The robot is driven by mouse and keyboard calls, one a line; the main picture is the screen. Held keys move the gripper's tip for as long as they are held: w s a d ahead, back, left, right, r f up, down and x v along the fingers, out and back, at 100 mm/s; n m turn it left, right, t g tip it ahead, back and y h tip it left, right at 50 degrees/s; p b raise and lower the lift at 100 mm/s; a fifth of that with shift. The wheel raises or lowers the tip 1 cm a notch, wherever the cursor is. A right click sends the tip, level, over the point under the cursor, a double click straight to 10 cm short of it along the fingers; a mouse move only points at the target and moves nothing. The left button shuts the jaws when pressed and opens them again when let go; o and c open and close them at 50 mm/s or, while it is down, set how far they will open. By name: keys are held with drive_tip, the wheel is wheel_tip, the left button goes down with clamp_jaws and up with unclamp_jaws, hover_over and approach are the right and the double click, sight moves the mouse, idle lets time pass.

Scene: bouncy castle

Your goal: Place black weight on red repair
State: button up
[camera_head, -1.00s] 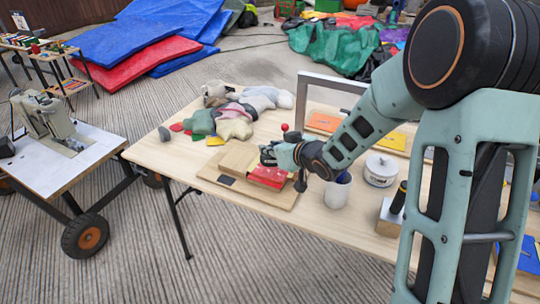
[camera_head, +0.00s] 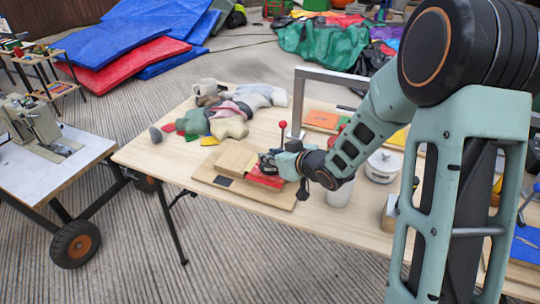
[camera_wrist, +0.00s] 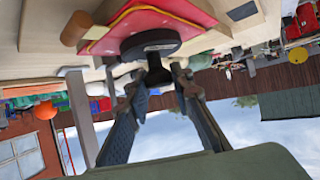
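The black weight (camera_head: 268,163) is a round disc with a short knob. It is at the red repair (camera_head: 265,178), a red patch on the wooden board. In the wrist view the disc (camera_wrist: 150,42) overlaps the red repair (camera_wrist: 150,17), which has a yellow edge line; I cannot tell whether they touch. My gripper (camera_head: 277,163) comes in from the right. In the wrist view the fingers of my gripper (camera_wrist: 157,76) close in on both sides of the weight's knob. My gripper hides part of the weight in the head view.
A wooden board (camera_head: 208,176) lies on the table (camera_head: 150,165) under the repair. A red-topped lever (camera_head: 283,125) stands behind my gripper. A white cup (camera_head: 338,191) and white lidded pot (camera_head: 382,167) stand to the right. Crumpled fabric (camera_head: 228,118) lies behind.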

drive_tip(key=o, duration=0.4)
drive_tip(key=shift+r, duration=0.25)
drive_tip(key=p+v, duration=0.3)
drive_tip(key=v, duration=0.9)
drive_tip(key=shift+f, duration=0.15)
